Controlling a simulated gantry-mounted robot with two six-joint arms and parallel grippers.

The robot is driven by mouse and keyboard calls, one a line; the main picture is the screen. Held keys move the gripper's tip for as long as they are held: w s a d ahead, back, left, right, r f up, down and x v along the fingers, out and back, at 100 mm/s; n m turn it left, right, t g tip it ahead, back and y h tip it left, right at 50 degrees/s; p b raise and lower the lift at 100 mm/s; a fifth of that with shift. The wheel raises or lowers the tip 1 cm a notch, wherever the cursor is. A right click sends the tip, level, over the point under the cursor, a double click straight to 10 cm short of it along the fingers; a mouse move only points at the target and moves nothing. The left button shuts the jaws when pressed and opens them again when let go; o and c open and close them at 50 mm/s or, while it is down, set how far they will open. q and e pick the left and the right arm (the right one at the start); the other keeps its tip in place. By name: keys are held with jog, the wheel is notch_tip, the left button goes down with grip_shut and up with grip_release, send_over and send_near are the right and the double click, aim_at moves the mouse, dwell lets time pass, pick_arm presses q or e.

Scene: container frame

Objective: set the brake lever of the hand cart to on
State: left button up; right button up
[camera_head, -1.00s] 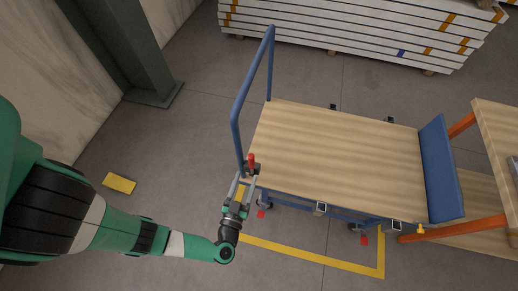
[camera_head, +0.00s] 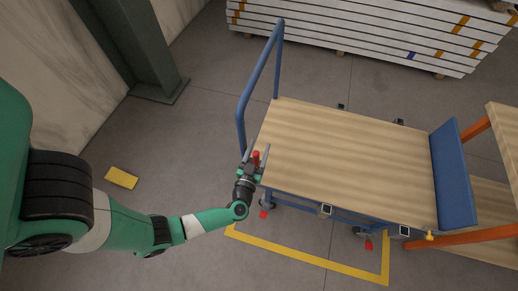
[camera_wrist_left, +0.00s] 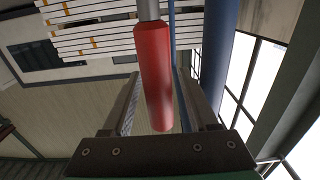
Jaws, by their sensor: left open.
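The hand cart (camera_head: 345,150) has a wooden deck and a blue push handle (camera_head: 258,80) on its left end. The brake lever has a red grip (camera_head: 256,158) at the cart's near left corner. In the left wrist view the red grip (camera_wrist_left: 154,75) hangs from a grey rod, between the two fingers. My left gripper (camera_head: 257,162) is open around the red grip, with visible gaps beside it. The lever's base is hidden behind the gripper. My right gripper is not in view.
A wooden bench with orange legs (camera_head: 470,245) stands close to the cart's right end. A stack of white boards (camera_head: 370,35) lies behind. A grey column (camera_head: 145,50) stands at the left. Yellow floor tape (camera_head: 310,260) runs along the cart's near side.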

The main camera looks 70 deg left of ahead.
pick_arm(q)
grip_shut()
dwell(0.3)
dwell(1.1)
